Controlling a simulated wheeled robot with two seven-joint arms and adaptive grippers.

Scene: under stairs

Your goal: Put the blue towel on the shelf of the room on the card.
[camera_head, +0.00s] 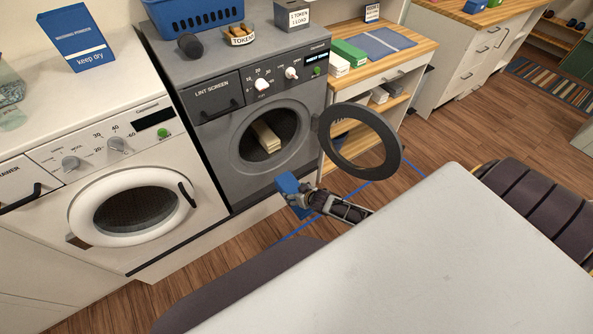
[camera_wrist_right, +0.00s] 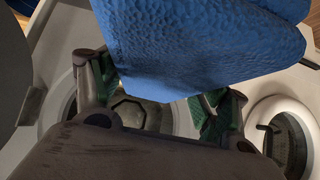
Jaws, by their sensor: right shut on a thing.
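My right gripper (camera_head: 306,199) is shut on the blue towel (camera_head: 288,188) in front of the grey dryer, low and left of its open round door. In the right wrist view the blue towel (camera_wrist_right: 205,45) hangs between the green-padded fingers of the right gripper (camera_wrist_right: 165,92). A cream folded towel (camera_head: 265,137) lies in the dryer drum. The shelf unit (camera_head: 404,68) with a wooden top stands right of the dryer. A small dark sign card (camera_head: 372,12) stands at its back; its text is too small to read. My left gripper is not in view.
The dryer's open door (camera_head: 394,137) sticks out between the dryer and the floor by the shelf unit. White and green folded towels (camera_head: 348,52) and a flat blue mat (camera_head: 384,42) lie on the wooden top. A white washer (camera_head: 92,150) stands at left.

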